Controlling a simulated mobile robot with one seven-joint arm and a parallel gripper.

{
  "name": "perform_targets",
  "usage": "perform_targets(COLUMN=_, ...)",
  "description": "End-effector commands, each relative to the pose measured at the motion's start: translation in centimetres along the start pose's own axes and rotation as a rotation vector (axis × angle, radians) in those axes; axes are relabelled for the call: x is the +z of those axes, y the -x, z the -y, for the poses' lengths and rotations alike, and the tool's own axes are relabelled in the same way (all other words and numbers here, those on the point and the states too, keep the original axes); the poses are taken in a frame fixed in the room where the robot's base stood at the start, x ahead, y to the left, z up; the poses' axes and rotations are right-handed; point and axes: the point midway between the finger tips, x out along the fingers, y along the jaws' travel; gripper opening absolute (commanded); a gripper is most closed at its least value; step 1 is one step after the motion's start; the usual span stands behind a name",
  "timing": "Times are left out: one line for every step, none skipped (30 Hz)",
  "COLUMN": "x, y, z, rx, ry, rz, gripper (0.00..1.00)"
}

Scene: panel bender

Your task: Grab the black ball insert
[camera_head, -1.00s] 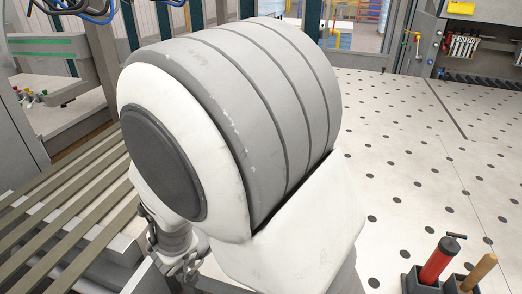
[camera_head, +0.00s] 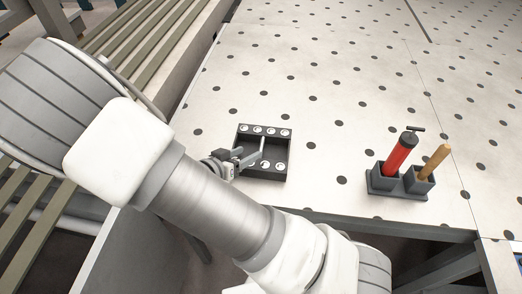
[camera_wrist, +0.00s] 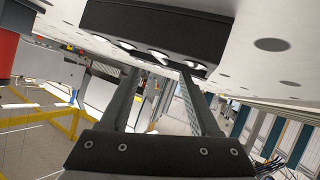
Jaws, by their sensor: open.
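The black ball insert (camera_head: 268,177) is a small dark box on the pale dotted table in the head view. Several silvery balls show along its far side and at its near right. My gripper (camera_head: 252,157) reaches in from the left, its open fingers overlapping the insert's middle in the picture; I cannot tell whether they touch it. In the wrist view, the black insert (camera_wrist: 155,22) fills the top centre, with its round pale balls along the lower edge. The two fingers (camera_wrist: 160,75) stand apart with nothing held between them, pointing toward it.
A dark holder (camera_head: 384,186) with a red pump-like tool (camera_head: 400,155) and a wooden-handled tool (camera_head: 434,162) stands to the right on the table. The table (camera_head: 320,80) is clear behind the insert. The table's front edge lies close below. Slatted rails (camera_head: 150,45) run along the left.

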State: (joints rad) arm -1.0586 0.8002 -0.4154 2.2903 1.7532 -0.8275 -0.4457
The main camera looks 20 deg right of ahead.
Motion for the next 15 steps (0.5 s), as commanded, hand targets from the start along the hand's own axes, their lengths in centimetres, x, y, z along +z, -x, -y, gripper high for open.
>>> perform_targets(x=0.0, y=-0.6, z=0.0, rx=0.002, ry=-0.001, rz=-0.001, gripper=0.63)
perform_targets(x=0.0, y=-0.9, z=0.0, rx=0.002, ry=0.0, rz=-0.001, gripper=0.63)
perform_targets(x=0.0, y=-1.1, z=0.0, rx=0.0, ry=0.0, rz=0.0, gripper=0.63)
perform_targets(x=0.0, y=-1.2, z=0.0, rx=0.0, ry=0.0, rz=0.0, gripper=0.63)
perform_targets(x=0.0, y=-1.3, z=0.0, rx=0.0, ry=0.0, rz=0.0, gripper=0.63)
perform_targets(x=0.0, y=-1.5, z=0.0, rx=0.0, ry=0.0, rz=0.0, gripper=0.63)
perform_targets(x=0.1, y=-1.7, z=0.0, rx=0.001, ry=0.0, rz=0.0, gripper=0.63)
perform_targets(x=0.1, y=-2.0, z=0.0, rx=0.001, ry=0.0, rz=-0.001, gripper=0.63)
perform_targets(x=0.2, y=-2.4, z=-0.1, rx=0.001, ry=0.001, rz=-0.001, gripper=0.63)
perform_targets(x=0.3, y=-2.8, z=-0.1, rx=0.002, ry=0.001, rz=-0.001, gripper=0.63)
perform_targets(x=0.3, y=-3.2, z=-0.1, rx=0.003, ry=0.002, rz=-0.001, gripper=0.63)
perform_targets(x=0.5, y=-3.8, z=-0.1, rx=0.002, ry=0.002, rz=-0.001, gripper=0.63)
perform_targets(x=0.5, y=-4.2, z=-0.1, rx=0.003, ry=0.001, rz=-0.001, gripper=0.63)
perform_targets(x=0.5, y=-4.5, z=-0.1, rx=0.003, ry=0.001, rz=-0.001, gripper=0.63)
perform_targets(x=0.6, y=-5.1, z=-0.1, rx=0.002, ry=0.0, rz=0.0, gripper=0.63)
